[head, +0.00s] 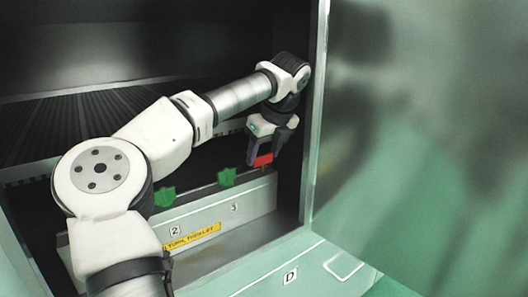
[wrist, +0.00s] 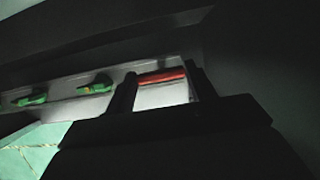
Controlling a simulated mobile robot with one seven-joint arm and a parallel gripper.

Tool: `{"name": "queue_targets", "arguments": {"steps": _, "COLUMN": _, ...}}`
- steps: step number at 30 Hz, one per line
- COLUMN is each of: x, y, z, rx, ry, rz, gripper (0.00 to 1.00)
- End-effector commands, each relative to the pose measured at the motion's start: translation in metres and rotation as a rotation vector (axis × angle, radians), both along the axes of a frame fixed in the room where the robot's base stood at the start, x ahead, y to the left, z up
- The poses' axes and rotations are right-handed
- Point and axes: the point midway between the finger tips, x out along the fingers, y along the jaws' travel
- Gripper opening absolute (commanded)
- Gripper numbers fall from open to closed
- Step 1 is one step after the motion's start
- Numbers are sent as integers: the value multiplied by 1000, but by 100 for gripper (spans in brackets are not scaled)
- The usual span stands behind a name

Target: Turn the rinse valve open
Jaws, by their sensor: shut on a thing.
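A red valve handle (head: 263,160) sits at the right end of a pale panel (head: 258,204) inside a dark cabinet. My gripper (head: 268,152) reaches down from above and is shut on this handle. In the wrist view the red handle (wrist: 162,76) lies crosswise between the two dark fingers of my gripper (wrist: 163,84). The fingers partly hide its ends. Two green handles stand to the left on the same panel, one above the mark "3" (head: 227,177) and one near the mark "2" (head: 165,196). I cannot read a mark under the red handle.
A yellow label (head: 192,236) is on the panel's front. A dark ribbed rack (head: 85,122) lies behind my arm. The cabinet's right frame (head: 314,120) is close to my gripper. A green surface marked "D" (head: 290,276) lies in front.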

Motion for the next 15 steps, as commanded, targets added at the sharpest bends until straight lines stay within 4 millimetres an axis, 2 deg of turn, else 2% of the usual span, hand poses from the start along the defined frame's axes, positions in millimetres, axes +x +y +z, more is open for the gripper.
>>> {"name": "queue_targets", "arguments": {"steps": 1, "x": 0, "y": 0, "z": 1, "rx": -1, "ry": -2, "rz": 1, "gripper": 58}}
{"name": "queue_targets", "arguments": {"steps": 5, "x": 0, "y": 0, "z": 1, "rx": 0, "ry": -2, "rz": 1, "gripper": 75}}
{"name": "queue_targets", "arguments": {"steps": 15, "x": 0, "y": 0, "z": 0, "rx": -1, "ry": -1, "rz": 0, "gripper": 76}}
